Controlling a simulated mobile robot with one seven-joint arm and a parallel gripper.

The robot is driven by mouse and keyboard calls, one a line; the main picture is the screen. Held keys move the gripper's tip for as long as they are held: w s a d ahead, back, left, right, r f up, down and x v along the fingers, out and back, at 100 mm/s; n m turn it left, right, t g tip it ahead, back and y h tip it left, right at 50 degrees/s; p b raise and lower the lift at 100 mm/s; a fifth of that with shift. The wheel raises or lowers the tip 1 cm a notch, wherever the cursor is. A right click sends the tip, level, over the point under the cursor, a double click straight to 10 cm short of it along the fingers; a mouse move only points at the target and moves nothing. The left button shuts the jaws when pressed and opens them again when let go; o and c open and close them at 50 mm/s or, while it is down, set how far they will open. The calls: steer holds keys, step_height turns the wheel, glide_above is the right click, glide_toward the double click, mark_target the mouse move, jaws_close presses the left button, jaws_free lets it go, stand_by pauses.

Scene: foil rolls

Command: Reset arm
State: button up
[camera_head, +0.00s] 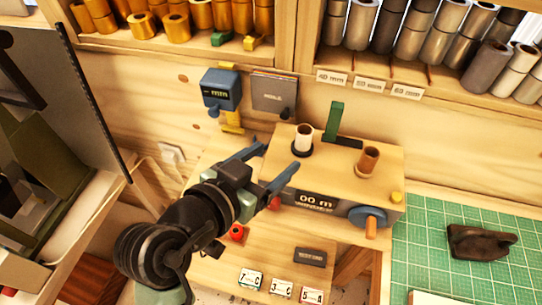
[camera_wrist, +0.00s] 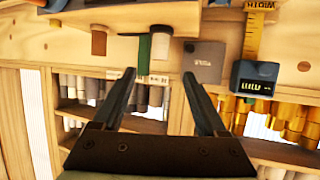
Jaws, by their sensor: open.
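My gripper (camera_head: 280,156) is open and empty, its two blue-grey fingers apart. It is held out over the wooden bench, at the left front of a wooden winding machine (camera_head: 325,180) whose display reads "00 m". In the wrist view the gripper (camera_wrist: 160,73) shows its dark fingers spread with nothing between them; that picture is upside down. I cannot tell the exact gap between the fingers and the machine, whose left front the gripper partly overlaps.
The machine carries a white core (camera_head: 303,138), a brown core (camera_head: 368,160), a green lever (camera_head: 334,120) and a blue crank (camera_head: 367,216). A blue gauge (camera_head: 221,88) hangs on the wall. Shelves of gold and grey rolls stand behind. A green mat (camera_head: 430,240) holds a dark tool (camera_head: 480,242).

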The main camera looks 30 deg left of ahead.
steer(key=w+d+r+t+y, duration=0.1)
steer(key=w+d+r+t, duration=0.25)
steer(key=r, duration=0.65)
steer(key=w+d+r+t+y, duration=0.15)
steer(key=w+r, duration=0.25)
steer(key=r, duration=0.6)
steer(key=s+d+r+t, duration=0.2)
steer(key=d+r+t, duration=0.1)
steer(key=r, duration=0.4)
steer(key=s+d+r+t+h, duration=0.1)
steer(key=s+d+r+t, duration=0.2)
steer(key=d+r, duration=0.2)
steer(key=s+d+r+t, duration=0.3)
steer(key=r, duration=0.7)
steer(key=shift+d+r+n+h, duration=0.3)
steer(key=shift+d+h, duration=0.05)
steer(key=shift+d, duration=0.05)
